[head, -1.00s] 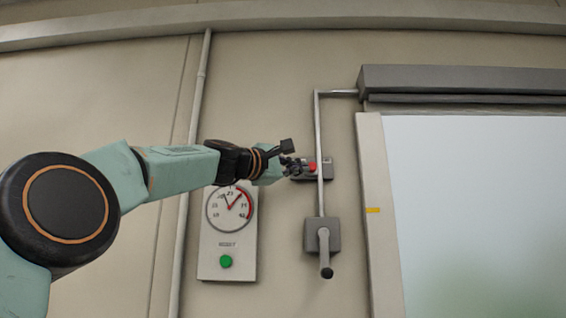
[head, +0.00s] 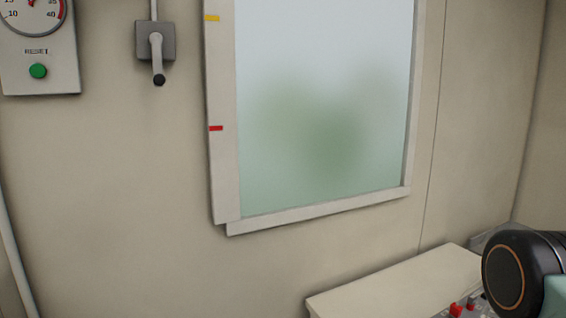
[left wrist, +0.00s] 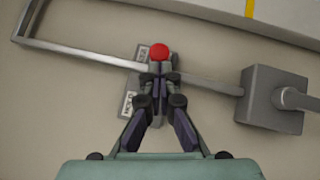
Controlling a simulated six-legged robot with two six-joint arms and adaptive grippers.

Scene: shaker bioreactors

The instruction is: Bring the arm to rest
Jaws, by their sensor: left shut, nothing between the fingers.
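In the left wrist view my left gripper (left wrist: 160,72) is shut, with nothing between its fingers. Its tips point at a red round knob (left wrist: 160,51) on a small grey wall box (left wrist: 128,103) with pale labels. The tips overlap the knob's lower edge in the picture; I cannot tell whether they touch it. My left arm and gripper are outside the head view now. My right gripper is not in view; a black joint at the lower right of the head view belongs to my arm.
A crank box (head: 155,41), also in the left wrist view (left wrist: 272,98), has a metal rod (left wrist: 85,53) running past the knob. A gauge panel with a green reset button (head: 38,71) is left. A frosted window (head: 320,110) and a pale bench top (head: 400,285) are right.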

